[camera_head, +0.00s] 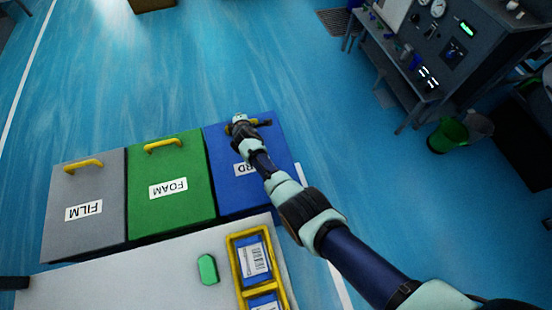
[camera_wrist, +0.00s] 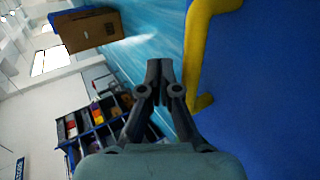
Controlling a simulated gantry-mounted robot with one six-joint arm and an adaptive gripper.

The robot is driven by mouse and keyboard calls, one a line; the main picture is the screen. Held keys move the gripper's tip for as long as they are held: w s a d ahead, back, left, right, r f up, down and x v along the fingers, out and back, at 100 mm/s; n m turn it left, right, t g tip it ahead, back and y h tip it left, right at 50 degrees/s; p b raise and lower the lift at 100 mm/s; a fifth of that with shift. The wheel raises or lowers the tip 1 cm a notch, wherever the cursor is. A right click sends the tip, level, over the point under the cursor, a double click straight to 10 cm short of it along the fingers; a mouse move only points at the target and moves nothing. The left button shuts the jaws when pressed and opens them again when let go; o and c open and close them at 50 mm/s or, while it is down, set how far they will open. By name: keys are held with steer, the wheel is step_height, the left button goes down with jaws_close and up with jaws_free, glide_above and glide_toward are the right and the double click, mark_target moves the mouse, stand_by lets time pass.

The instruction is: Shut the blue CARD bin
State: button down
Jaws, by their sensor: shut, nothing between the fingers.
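The blue CARD bin (camera_head: 225,185) is the right one in a row of three, its label partly hidden by my arm. Its lid (camera_wrist: 265,105) lies roughly in line with the lids beside it in the head view; I cannot tell whether it is fully down. The lid's yellow handle (camera_head: 264,123) is at the far edge, partly behind my wrist, and shows large in the wrist view (camera_wrist: 197,45). My gripper (camera_head: 238,118) is over that far edge by the handle. In the wrist view its fingers (camera_wrist: 160,68) are together and empty, beside the handle; contact is unclear.
The green FOAM bin (camera_head: 168,215) and grey FILM bin (camera_head: 85,230) stand to the left. A pale bench (camera_head: 150,280) with a yellow tray (camera_head: 233,264) is in front. A test station (camera_head: 455,45) and a green bucket (camera_head: 447,137) are at right.

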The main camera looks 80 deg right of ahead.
steer(key=shift+w+f, duration=0.1)
steer(key=shift+f, duration=0.2)
steer(key=shift+r, duration=0.1)
step_height(320, 180, up, 14)
steer(key=w+d+p, duration=0.1)
steer(key=d+p, duration=0.1)
steer(key=p, duration=0.6)
steer(key=shift+w+d+f, duration=0.15)
steer(key=shift+w+f, duration=0.05)
